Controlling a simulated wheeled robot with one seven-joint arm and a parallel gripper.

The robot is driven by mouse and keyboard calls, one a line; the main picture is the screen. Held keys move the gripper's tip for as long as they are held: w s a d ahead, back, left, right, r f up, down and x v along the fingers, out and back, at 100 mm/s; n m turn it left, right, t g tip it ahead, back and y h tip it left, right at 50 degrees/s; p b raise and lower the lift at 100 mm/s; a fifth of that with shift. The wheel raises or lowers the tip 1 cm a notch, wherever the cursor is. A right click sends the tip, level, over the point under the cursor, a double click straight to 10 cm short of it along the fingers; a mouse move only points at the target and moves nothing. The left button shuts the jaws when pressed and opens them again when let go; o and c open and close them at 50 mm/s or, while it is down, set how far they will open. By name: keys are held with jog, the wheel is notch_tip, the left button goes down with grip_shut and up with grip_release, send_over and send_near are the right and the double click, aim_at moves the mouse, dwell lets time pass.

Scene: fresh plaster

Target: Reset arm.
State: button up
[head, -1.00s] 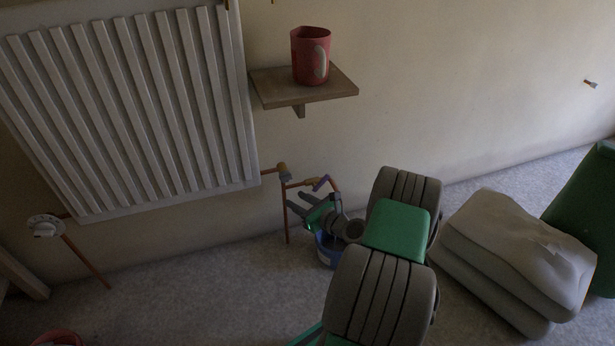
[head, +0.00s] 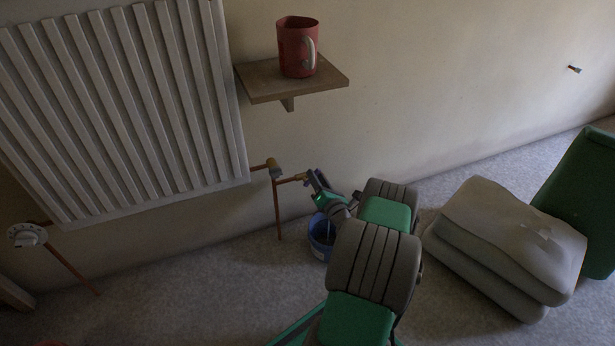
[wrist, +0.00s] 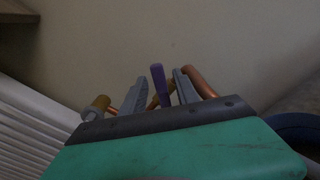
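My gripper (head: 318,182) is at the copper pipe beside the radiator in the head view, with my green and grey arm reaching to it from below. In the wrist view my gripper (wrist: 160,88) is open, with a gap between its two grey fingers. A purple lever (wrist: 158,84) shows in that gap, and I see no finger touching it. I cannot tell how deep it lies between the fingers. In the head view the gripper hides the lever.
A copper pipe (head: 278,210) with a brass fitting (head: 273,167) stands right of the white radiator (head: 120,110). A blue bucket (head: 321,240) is on the floor below the gripper. A red mug (head: 297,48) stands on a wooden shelf (head: 270,84). Grey stacked bags (head: 500,240) lie right.

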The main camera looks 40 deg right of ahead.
grip_shut()
dwell(0.3)
grip_release()
jog(key=shift+s, duration=0.1)
jog(key=v, duration=1.2)
jog(key=shift+a+r, duration=0.1)
